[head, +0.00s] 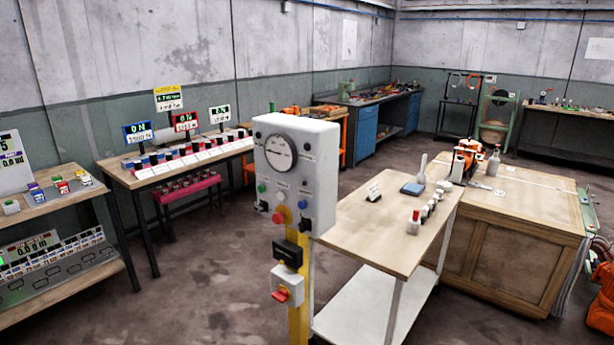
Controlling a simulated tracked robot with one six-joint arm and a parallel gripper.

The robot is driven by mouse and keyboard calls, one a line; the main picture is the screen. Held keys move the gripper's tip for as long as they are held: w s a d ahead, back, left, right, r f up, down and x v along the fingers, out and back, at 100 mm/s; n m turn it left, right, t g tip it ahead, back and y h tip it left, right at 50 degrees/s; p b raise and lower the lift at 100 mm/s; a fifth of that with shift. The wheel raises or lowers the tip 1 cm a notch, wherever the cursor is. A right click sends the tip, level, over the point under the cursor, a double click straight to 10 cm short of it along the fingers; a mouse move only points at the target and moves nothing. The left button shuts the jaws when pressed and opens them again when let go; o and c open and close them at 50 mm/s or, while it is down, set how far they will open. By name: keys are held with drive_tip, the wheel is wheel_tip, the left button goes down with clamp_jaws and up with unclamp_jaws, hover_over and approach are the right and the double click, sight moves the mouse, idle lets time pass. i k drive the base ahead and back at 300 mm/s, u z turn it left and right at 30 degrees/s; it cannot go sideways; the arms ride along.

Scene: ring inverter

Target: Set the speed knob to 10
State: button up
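A pale grey control box (312,165) stands upright on a yellow post (298,325) in the middle foreground. Its front carries a large round grey dial (280,153) with a scale around its rim. The scale's numbers and the setting are too small to read. Below the dial are small coloured buttons and knobs, among them a red one (278,218) on a yellow base. No label marking the speed knob can be read. My gripper cannot be made out in the head view.
A black block (288,252) and a box with a red switch (287,290) sit lower on the post. A wooden-topped table (370,235) stands close on the right, a wooden chest (510,240) beyond it. Benches with displays line the left. Floor is clear between the left benches and the post.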

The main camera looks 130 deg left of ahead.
sight(262, 207)
drive_tip(key=u, duration=4.15)
